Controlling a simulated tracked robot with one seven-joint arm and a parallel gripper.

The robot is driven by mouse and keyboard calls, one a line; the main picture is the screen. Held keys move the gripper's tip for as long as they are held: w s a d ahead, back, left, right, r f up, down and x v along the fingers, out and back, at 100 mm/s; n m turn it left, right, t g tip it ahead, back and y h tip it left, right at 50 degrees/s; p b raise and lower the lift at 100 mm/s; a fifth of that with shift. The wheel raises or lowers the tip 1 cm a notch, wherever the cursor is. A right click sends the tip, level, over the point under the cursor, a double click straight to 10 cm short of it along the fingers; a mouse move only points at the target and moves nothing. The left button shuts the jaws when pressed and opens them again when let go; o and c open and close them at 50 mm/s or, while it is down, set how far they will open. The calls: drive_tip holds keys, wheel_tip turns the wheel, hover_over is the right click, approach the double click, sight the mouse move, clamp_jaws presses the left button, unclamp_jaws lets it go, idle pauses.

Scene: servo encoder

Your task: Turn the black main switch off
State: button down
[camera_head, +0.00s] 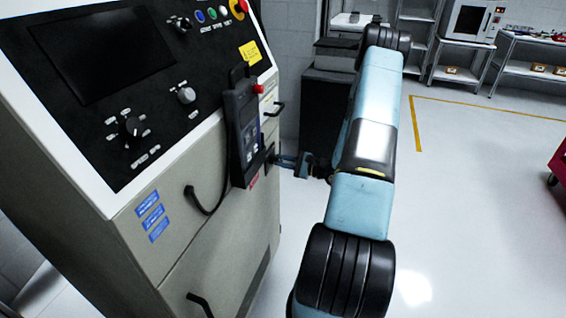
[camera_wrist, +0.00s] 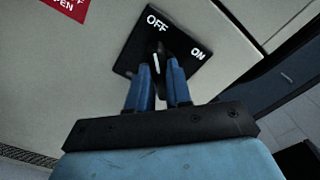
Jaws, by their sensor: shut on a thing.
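The black main switch (camera_wrist: 157,56) is a knob with a white mark on a black plate (camera_wrist: 184,48) lettered OFF and ON, seen in the wrist view. The white mark points up toward the OFF lettering, away from ON at the right. My gripper (camera_wrist: 161,76) has its two blue fingers on either side of the knob, shut on it. In the head view my gripper (camera_head: 287,160) reaches from the right to the side of the grey machine cabinet; the switch there is mostly hidden behind the fingers and the hanging pendant.
A black handheld pendant (camera_head: 243,135) with a cable hangs on the cabinet (camera_head: 190,245), just left of my gripper. Door handles (camera_head: 200,303) stick out from the cabinet. A red sign (camera_wrist: 70,7) is above left of the switch.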

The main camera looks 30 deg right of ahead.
drive_tip(key=shift+s+f, duration=0.15)
drive_tip(key=c, duration=1)
unclamp_jaws()
drive_tip(key=shift+c, duration=0.2)
drive_tip(key=v, duration=1.3)
drive_tip(key=shift+s+d, duration=0.2)
drive_tip(key=shift+d, duration=0.05)
